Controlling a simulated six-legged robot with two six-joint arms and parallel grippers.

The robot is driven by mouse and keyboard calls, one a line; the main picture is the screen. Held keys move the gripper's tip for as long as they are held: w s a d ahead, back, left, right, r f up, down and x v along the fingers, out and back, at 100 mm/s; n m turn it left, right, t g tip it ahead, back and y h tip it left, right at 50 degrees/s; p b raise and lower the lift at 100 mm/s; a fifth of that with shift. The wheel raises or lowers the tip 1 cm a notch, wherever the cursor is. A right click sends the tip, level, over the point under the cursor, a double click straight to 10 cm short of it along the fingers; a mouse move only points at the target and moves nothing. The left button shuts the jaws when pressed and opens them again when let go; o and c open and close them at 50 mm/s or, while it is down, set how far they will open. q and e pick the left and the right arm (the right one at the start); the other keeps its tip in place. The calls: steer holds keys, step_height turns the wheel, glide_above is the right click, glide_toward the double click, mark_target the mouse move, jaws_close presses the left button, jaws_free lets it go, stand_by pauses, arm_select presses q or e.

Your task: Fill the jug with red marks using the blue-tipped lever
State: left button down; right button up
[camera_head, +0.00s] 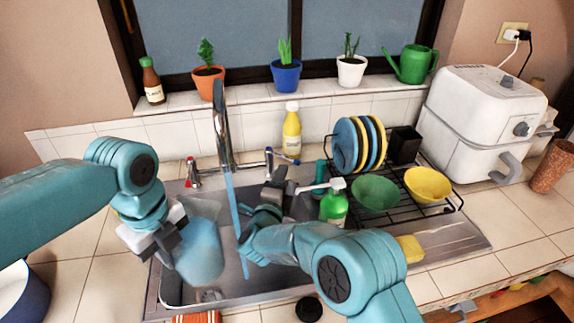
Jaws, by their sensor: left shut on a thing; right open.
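A translucent blue jug (201,250) is in the left part of the sink. My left gripper (172,238) is shut on the jug at its left side; no red marks can be made out. The tall chrome faucet (222,125) stands over the sink, and a blue stream of water (238,215) runs down from it, just right of the jug in the picture. The blue-tipped lever (281,157) is right of the faucet, and a red-tipped lever (192,173) is left of it. My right gripper (277,188) is open, a little below the blue-tipped lever; contact cannot be told.
A green soap bottle (334,206) stands close to the right of my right gripper. A dish rack (437,203) with plates and bowls fills the right side. A yellow bottle (292,135) stands behind the levers. A yellow sponge (411,248) lies near the front right.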

mark_target(289, 161)
steer(key=x, duration=0.6)
steer(key=shift+w+d, duration=0.1)
steer(key=shift+w, duration=0.2)
jaws_close()
